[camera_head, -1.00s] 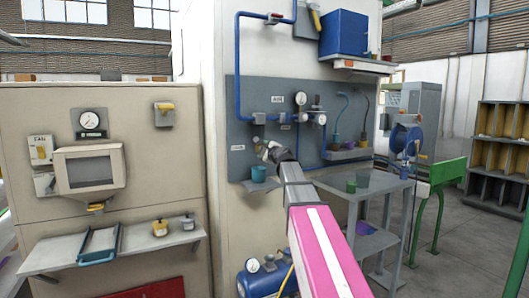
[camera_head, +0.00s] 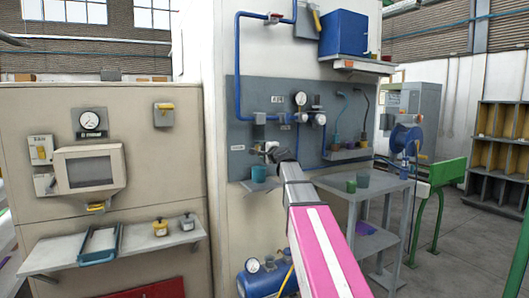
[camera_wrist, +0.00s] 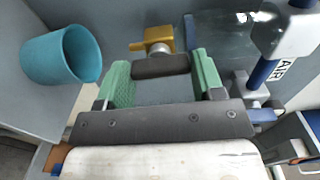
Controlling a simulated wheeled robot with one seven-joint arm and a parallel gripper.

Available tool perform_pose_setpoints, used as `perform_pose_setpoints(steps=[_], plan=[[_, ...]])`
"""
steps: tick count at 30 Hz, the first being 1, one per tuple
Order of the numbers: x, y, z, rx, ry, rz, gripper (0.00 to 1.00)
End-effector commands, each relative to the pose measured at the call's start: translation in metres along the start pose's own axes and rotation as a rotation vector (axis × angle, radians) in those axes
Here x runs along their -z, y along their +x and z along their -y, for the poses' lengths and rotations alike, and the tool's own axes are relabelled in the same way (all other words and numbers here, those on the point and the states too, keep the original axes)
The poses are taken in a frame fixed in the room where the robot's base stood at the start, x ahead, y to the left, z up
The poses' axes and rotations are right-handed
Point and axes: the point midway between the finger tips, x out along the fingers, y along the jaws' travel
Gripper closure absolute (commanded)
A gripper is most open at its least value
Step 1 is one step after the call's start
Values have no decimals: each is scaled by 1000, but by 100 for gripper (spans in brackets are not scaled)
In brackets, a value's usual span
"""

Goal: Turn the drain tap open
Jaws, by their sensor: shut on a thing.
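The drain tap shows in the wrist view as a yellow handle (camera_wrist: 165,37) on a round metal fitting, with a dark bar (camera_wrist: 160,66) in front of it. My gripper (camera_wrist: 160,72) has green finger pads at either side of the dark bar, which spans the gap between them. It is shut on this part of the tap. In the head view my gripper (camera_head: 272,153) is at the lower left of the grey panel (camera_head: 240,120); the tap is too small there to make out. A teal cup (camera_wrist: 62,57) stands left of the fingers, also in the head view (camera_head: 259,174).
Blue pipes, a gauge (camera_head: 300,99) and valves are on the panel right of and above my gripper. An AIR label (camera_wrist: 283,70) and blue fittings are close on the right in the wrist view. A grey side table (camera_head: 375,186) with cups stands to the right.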

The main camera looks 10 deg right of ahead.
Motion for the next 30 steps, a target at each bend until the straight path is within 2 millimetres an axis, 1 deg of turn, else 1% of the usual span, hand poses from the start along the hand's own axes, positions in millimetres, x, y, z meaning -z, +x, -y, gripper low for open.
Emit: perform_pose_setpoints(steps=[9,10,11,12,23,26,30], plan=[[-1,-1,-1,-2,-6,2,62],[-1,-1,-1,-2,-5,2,29],[-1,-1,-1,-2,-5,1,19],[-1,-1,-1,-2,-5,1,13],[0,-3,0,-1,-3,0,13],[-1,-10,0,-1,-3,0,13],[-1,-29,-1,0,-3,0,13]])
